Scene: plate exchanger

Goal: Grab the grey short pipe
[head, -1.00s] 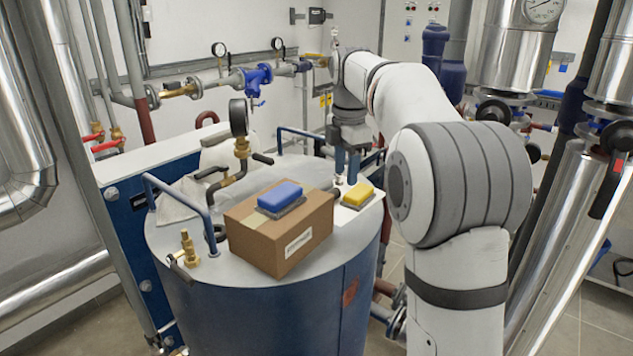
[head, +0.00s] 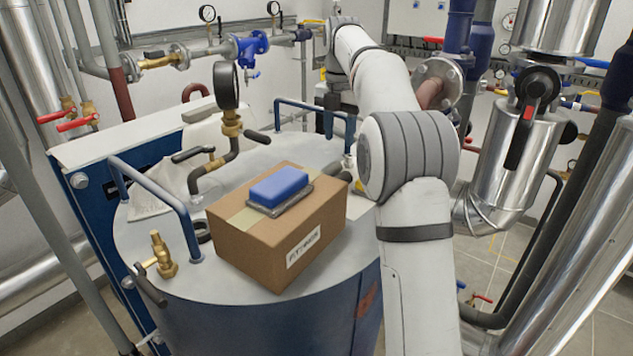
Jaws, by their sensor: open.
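A short dark grey piece (head: 343,176), which may be the grey short pipe, shows just behind the right edge of the cardboard box on the tank top. It is small and partly covered, so I cannot be sure what it is. My gripper (head: 333,103) is a small dark shape below my wrist, beyond the far side of the tank top, partly hidden by my arm. It is open, and I see nothing held in it. It is apart from the dark grey piece.
The cardboard box (head: 262,243) carries a blue sponge (head: 279,186). The blue tank (head: 262,325) has blue handrails (head: 160,200), a brass valve (head: 162,256) and a gauge (head: 228,87) on top. Insulated pipes (head: 520,170) stand at the right.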

